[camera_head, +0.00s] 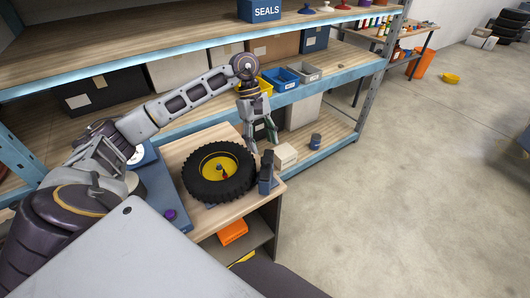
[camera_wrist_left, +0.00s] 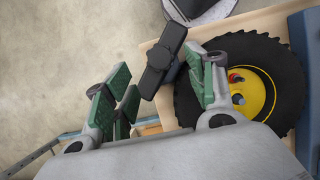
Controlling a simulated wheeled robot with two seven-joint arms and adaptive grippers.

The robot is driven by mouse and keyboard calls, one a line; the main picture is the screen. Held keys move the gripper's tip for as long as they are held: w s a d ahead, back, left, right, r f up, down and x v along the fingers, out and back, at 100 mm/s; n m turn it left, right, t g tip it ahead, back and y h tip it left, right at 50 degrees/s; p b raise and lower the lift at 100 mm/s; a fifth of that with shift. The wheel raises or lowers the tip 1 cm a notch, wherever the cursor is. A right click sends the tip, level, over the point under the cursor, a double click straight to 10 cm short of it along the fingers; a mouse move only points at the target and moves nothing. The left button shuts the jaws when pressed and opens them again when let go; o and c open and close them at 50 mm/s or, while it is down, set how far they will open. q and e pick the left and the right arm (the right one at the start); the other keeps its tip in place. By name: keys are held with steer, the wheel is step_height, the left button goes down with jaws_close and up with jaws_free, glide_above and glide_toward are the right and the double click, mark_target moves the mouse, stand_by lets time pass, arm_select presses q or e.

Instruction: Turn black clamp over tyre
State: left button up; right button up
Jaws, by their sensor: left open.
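The black tyre (camera_head: 190,181) with a yellow hub (camera_head: 207,165) lies flat on the wooden bench top (camera_head: 222,215). The black clamp (camera_head: 266,172) stands at the bench's right edge, beside the tyre. In the left wrist view, the clamp (camera_wrist_left: 163,57) has its bar beside the tyre (camera_wrist_left: 284,62), not across it. My left gripper (camera_head: 262,144) is open and empty, fingers pointing down, beyond the clamp and right of the tyre. In the left wrist view, the gripper (camera_wrist_left: 165,86) has the clamp's bar showing between its spread fingers; contact cannot be told. My right gripper is not in view.
A pale wooden block (camera_head: 286,155) sits near the clamp. A shelf rack (camera_head: 330,75) with bins stands behind the bench. A dark blue can (camera_head: 315,141) is on its lower shelf. An orange bin (camera_head: 232,232) is under the bench top. The floor at right is open.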

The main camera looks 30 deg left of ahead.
mark_target(266, 158)
arm_select(q)
steer(key=shift+p+x, duration=0.5)
steer(key=shift+x, duration=1.95)
steer(key=shift+c, duration=0.4)
jaws_close()
